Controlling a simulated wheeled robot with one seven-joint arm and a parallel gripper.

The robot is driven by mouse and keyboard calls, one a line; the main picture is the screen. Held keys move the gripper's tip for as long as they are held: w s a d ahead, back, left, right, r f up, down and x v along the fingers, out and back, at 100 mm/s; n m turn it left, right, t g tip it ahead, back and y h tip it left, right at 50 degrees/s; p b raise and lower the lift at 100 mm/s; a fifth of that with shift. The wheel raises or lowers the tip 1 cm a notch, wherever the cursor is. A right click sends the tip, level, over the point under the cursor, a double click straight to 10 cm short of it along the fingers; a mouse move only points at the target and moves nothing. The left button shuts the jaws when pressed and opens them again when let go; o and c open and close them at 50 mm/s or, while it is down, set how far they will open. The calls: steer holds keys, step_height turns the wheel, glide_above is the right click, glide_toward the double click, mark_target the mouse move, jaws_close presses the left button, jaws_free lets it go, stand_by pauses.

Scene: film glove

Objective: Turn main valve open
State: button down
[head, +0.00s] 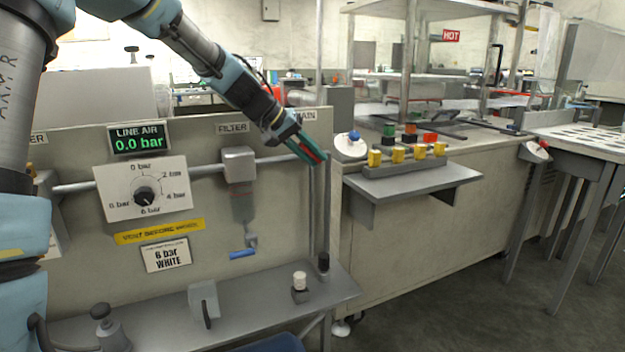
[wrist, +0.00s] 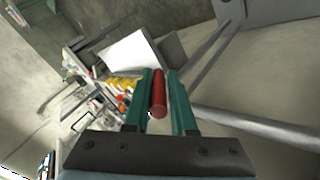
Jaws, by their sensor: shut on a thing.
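The main valve's handle is a red bar. In the wrist view the red handle (wrist: 159,95) lies lengthwise between the two green fingers of my gripper (wrist: 161,76). In the head view my gripper (head: 314,156) is at the right end of the grey panel, with a strip of the red handle (head: 309,147) between its fingers. My gripper is shut on the handle. The valve body is hidden behind my gripper. The MAIN label (head: 304,115) above is partly covered by my arm. The LINE AIR display (head: 139,137) reads 0.0 bar.
A regulator dial (head: 144,196), a filter (head: 239,165) with a blue lever (head: 242,254) below, and a grey pipe (head: 77,187) are on the panel. A shelf (head: 420,183) with yellow-topped parts juts out to the right. A lower ledge (head: 262,301) holds small fittings.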

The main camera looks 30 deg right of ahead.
steer(key=shift+a+f+h+b, duration=0.15)
steer(key=shift+h+b, duration=0.35)
steer(key=shift+b, duration=1.05)
steer(key=shift+d+f+h+b, duration=0.1)
steer(key=shift+f+h+b, duration=0.3)
steer(key=shift+b, duration=1.15)
steer(key=shift+r+b, duration=0.2)
steer(key=shift+b, duration=0.35)
steer(key=shift+h+b, duration=0.5)
steer(key=shift+b, duration=0.3)
steer(key=shift+r+b, duration=0.35)
steer(key=shift+b, duration=0.15)
steer(key=c, duration=0.8)
jaws_free()
steer(key=shift+f, duration=0.1)
steer(key=shift+a+f, duration=0.1)
steer(key=shift+a, duration=0.2)
steer(key=v, duration=1)
steer(key=shift+a, duration=0.2)
